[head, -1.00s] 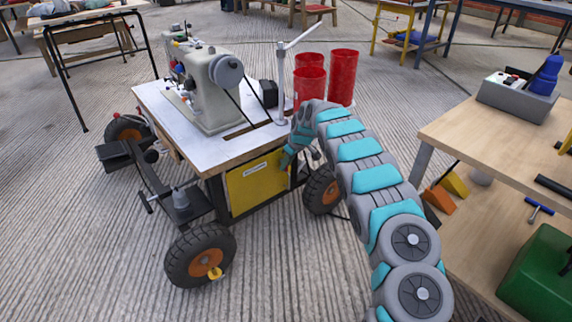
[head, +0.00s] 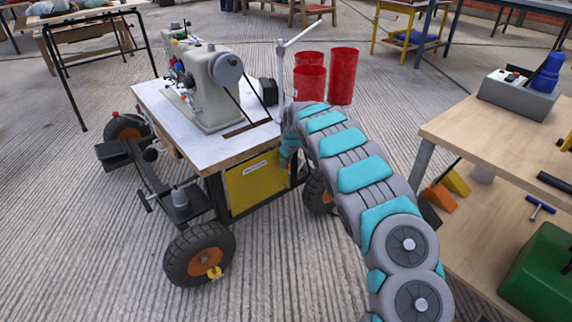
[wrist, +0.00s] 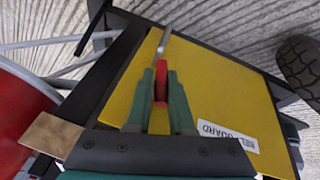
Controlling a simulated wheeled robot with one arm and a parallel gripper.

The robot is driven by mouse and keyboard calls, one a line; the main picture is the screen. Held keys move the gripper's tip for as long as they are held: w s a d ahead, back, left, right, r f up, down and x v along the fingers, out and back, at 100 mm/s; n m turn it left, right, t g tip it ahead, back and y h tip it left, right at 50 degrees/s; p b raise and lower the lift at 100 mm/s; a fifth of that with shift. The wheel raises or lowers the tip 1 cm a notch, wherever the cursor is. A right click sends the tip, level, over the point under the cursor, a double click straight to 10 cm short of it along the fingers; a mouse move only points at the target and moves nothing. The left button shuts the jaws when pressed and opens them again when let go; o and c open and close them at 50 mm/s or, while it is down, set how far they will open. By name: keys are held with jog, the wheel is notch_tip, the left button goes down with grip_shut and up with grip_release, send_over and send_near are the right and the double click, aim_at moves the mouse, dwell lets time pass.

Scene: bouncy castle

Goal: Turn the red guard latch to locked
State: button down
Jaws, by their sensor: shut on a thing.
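The red guard latch (wrist: 161,82) shows in the wrist view against the yellow guard panel (wrist: 212,88). My gripper (wrist: 160,84) has its two green fingers closed on either side of the latch. A grey metal rod or edge shows just beyond the fingertips. A white label with partly hidden lettering is on the panel. In the head view, the yellow panel (head: 254,184) is on the side of the sewing machine cart, and my arm reaches its right end. The latch and fingertips are hidden there behind my arm.
The wheeled cart (head: 165,125) carries a sewing machine (head: 212,90). Red cylinders (head: 342,76) stand behind it. A wooden workbench (head: 500,140) is close on the right of my arm. A cart tyre (wrist: 300,68) is near the panel in the wrist view. Open floor lies front left.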

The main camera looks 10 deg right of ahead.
jog(key=h+b, duration=0.1)
jog(key=t+h+b, duration=0.1)
jog(key=h+b, duration=0.1)
jog(key=shift+a+f+n+t+b, duration=0.25)
jog(key=shift+f+n+t+b, duration=0.15)
jog(key=t+h+b, duration=0.2)
jog(key=b, duration=0.1)
jog(key=shift+s+n+h, duration=0.1)
jog(key=shift+n+h, duration=0.2)
jog(key=shift+n, duration=0.1)
jog(key=shift+a+n+t+h+b, duration=0.15)
jog(key=shift+n+t+h+b, duration=0.25)
jog(key=shift+t+h, duration=0.45)
jog(key=shift+n+t+h, duration=0.7)
jog(key=shift+t+h, duration=1.05)
jog(key=shift+h, duration=0.3)
jog(key=c, duration=0.8)
grip_release()
jog(key=shift+r, duration=0.1)
jog(key=shift+c, duration=0.2)
